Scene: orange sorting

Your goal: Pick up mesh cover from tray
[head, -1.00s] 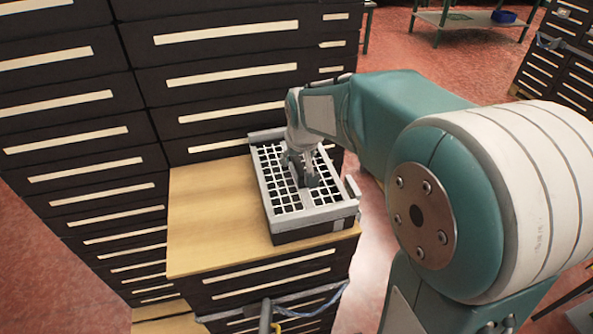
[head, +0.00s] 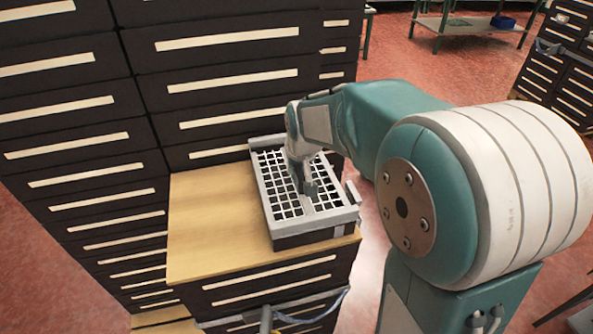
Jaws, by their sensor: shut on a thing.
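The tray (head: 296,243) is a dark box on the right part of a wooden cabinet top. The light grey mesh cover (head: 272,183), a grid with square openings, lies over it. My gripper (head: 309,190) points down at the middle of the mesh cover and is shut on its central bar. The fingers are small in the picture and partly hide the bar. The cover still appears level on the tray; a gap between them cannot be made out.
The wooden top (head: 210,225) is bare to the left of the tray. Tall dark drawer cabinets (head: 225,90) stand close behind and to the left. Red floor (head: 420,75) lies open at the right, with a green-legged table (head: 470,22) farther back.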

